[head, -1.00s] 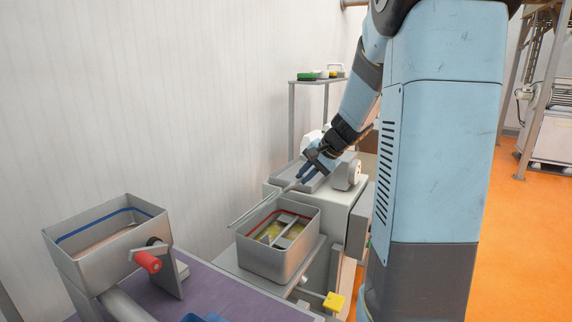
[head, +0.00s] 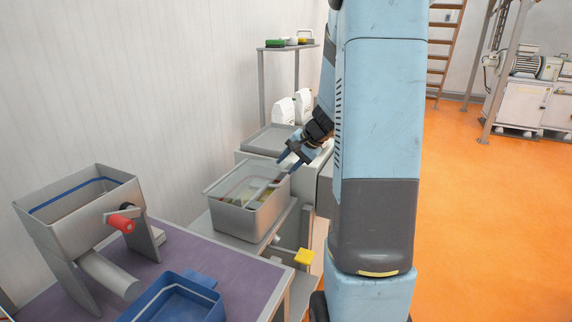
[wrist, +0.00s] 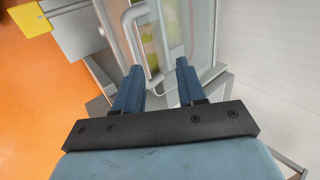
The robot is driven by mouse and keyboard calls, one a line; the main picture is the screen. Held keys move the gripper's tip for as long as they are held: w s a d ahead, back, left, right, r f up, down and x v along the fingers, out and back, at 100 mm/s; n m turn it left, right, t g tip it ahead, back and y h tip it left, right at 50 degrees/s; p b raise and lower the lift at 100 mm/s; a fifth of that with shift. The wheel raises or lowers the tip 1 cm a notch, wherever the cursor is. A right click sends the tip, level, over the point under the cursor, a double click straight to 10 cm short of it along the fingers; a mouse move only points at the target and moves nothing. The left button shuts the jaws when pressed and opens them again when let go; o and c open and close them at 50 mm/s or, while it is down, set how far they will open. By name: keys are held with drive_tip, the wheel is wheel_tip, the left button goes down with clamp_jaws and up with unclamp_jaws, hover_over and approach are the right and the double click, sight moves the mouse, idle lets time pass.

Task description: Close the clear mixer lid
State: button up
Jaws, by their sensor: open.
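The clear mixer lid (head: 238,182) lies across the top of the grey mixer tub (head: 248,220), apparently flat or nearly so. I cannot tell whether its edges are fully seated. Yellow-green contents show through it. My gripper (head: 287,164) is at the lid's right far edge, low and close to it. In the wrist view my gripper (wrist: 157,78) has its two blue fingers apart. Whether a finger touches the lid is unclear.
A grey hopper (head: 80,215) with a red-handled crank (head: 121,223) and a blue tray (head: 175,300) are on the purple table at the left. A yellow knob (head: 304,257) juts out below the tub.

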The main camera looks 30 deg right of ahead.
drive_tip(key=shift+r, duration=0.1)
drive_tip(key=v, duration=1.3)
drive_tip(key=shift+s+d+r, duration=0.15)
drive_tip(key=shift+s, duration=0.05)
